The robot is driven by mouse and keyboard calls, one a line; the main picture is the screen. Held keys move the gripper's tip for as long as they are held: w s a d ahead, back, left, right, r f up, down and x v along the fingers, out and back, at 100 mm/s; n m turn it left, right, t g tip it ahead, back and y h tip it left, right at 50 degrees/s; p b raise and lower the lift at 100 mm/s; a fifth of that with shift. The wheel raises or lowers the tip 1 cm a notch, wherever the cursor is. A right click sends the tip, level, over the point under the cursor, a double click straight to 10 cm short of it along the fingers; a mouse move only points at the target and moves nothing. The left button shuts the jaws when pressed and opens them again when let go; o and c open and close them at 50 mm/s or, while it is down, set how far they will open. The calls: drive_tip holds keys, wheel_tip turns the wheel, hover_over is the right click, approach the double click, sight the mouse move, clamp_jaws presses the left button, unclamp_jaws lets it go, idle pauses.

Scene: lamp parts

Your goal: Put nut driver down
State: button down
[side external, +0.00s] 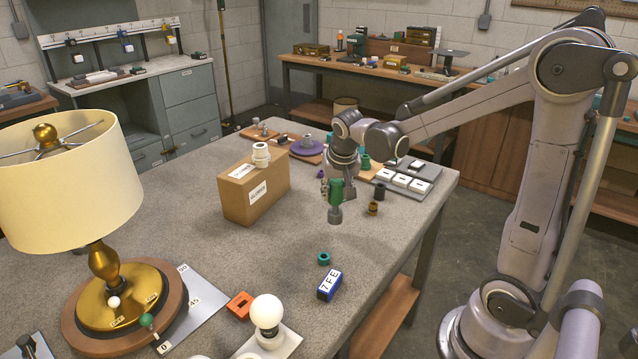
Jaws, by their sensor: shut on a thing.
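My gripper (338,188) is over the right half of the grey table, shut on the nut driver. The nut driver (335,213) hangs upright, with a green upper part and a grey, wider lower end. My fingers hide part of its upper end. I cannot tell from this view whether its lower end touches the tabletop or is slightly above it.
A cardboard box (253,190) with a white fitting on top stands left of my gripper. A green ring (323,259), a blue block (329,285) and a white bulb (267,312) are nearer the camera. The lamp (100,240) stands at left. Small dark and brass parts (373,208) lie just right.

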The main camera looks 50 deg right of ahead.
sight(335, 205)
drive_tip(key=shift+w+f, duration=0.1)
drive_tip(key=shift+f, duration=1.95)
drive_tip(key=shift+f, duration=0.15)
drive_tip(key=c, duration=0.9)
unclamp_jaws()
drive_tip(key=shift+c, duration=0.2)
drive_tip(key=v, duration=1.2)
drive_tip(key=s+a+f+n+t+y, duration=0.2)
drive_tip(key=s+a+n+t+y, duration=0.1)
drive_tip(key=s+a+n, duration=0.5)
drive_tip(key=a+n+t, duration=0.1)
drive_tip(key=a, duration=0.2)
drive_tip(key=shift+s+a, duration=0.25)
drive_tip(key=shift+a, duration=0.15)
drive_tip(key=shift+f, duration=0.15)
